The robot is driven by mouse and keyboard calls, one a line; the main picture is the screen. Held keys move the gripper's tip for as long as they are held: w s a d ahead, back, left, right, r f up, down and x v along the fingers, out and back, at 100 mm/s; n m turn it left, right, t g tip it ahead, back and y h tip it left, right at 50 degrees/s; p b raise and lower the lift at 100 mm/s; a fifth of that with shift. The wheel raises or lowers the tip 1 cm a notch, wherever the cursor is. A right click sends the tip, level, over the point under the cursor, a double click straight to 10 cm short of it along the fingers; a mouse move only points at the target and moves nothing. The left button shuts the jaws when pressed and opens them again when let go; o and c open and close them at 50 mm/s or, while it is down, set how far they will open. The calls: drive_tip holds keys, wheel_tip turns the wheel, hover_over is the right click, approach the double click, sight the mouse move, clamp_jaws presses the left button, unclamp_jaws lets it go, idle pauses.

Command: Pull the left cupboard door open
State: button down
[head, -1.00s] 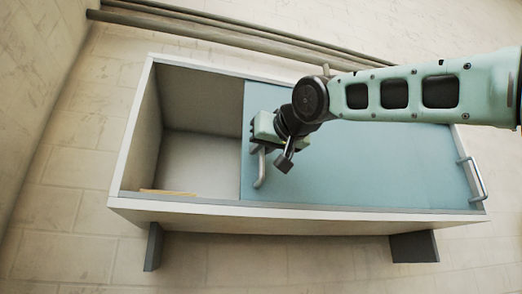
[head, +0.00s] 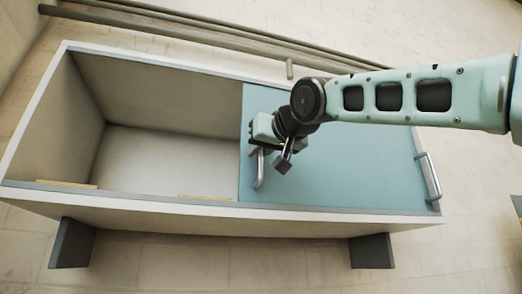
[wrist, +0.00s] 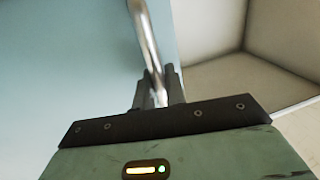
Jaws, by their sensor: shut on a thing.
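The cupboard (head: 140,216) is a long white-edged box with its left part open. The left door (head: 250,170) is a flat blue panel that has slid to the right, so its left edge stands near the cupboard's middle. Its silver bar handle (head: 258,172) is near that edge and also shows in the wrist view (wrist: 147,35). My gripper (head: 262,148) is at this handle. In the wrist view its fingers (wrist: 158,90) are shut around the bar. My gripper and arm hide part of the blue front.
A second silver handle (head: 428,177) is at the right end of the blue front. The open compartment (head: 165,160) looks empty apart from tan strips (head: 68,184) along its front edge. Long rails (head: 180,30) run behind the cupboard. Dark feet (head: 72,243) support it.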

drive_tip(key=shift+r, duration=0.1)
drive_tip(key=c, duration=1.5)
unclamp_jaws()
drive_tip(key=shift+c, duration=0.2)
drive_tip(key=b+v, duration=0.7)
drive_tip(key=v, duration=1)
drive_tip(key=shift+s, duration=0.2)
drive_tip(key=shift+d, duration=0.1)
